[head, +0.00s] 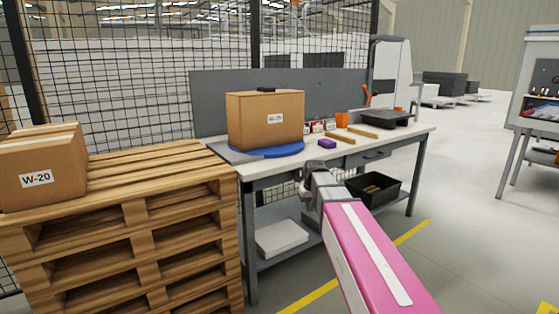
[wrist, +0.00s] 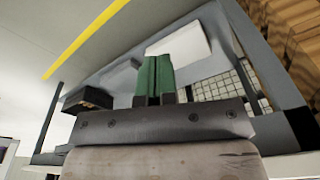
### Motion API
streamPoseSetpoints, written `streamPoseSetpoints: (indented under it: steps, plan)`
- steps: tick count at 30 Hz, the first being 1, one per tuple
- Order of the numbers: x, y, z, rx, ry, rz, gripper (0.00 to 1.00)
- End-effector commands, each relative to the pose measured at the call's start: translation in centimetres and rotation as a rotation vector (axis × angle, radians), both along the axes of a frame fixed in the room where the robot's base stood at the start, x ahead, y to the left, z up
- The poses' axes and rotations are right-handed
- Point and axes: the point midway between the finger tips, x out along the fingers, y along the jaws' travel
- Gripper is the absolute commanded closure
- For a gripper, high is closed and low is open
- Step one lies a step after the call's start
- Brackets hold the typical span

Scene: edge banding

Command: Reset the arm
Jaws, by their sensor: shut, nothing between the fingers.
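My arm (head: 375,258) is pink with a white stripe and reaches from the lower right toward the workbench (head: 412,133). My gripper (head: 308,190) is in front of the bench's front edge, apart from the things on top. In the wrist view my gripper (wrist: 154,78) shows green fingers held together, with nothing between them. Beyond the fingers, the wrist view shows the bench's lower shelf with a white slab (wrist: 190,45).
A box labelled W-25 (head: 250,125) stands on a blue disc (head: 262,154) on the bench. A box labelled W-20 (head: 40,165) sits on stacked pallets (head: 190,165) at left. A black bin (head: 400,187) is under the bench.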

Motion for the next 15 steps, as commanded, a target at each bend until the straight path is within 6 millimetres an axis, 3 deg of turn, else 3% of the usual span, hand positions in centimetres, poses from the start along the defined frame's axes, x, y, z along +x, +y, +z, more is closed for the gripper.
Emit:
streamPoseSetpoints:
  steps: [1,6,15]
  plan:
    - [-2.2,-0.7,-2.0,-0.004,0.013,-0.016,1.00]
    - [-7.2,-2.7,-7.3,-0.014,0.042,-0.064,1.00]
    - [-16.4,-5.5,-14.5,-0.032,0.089,-0.143,1.00]
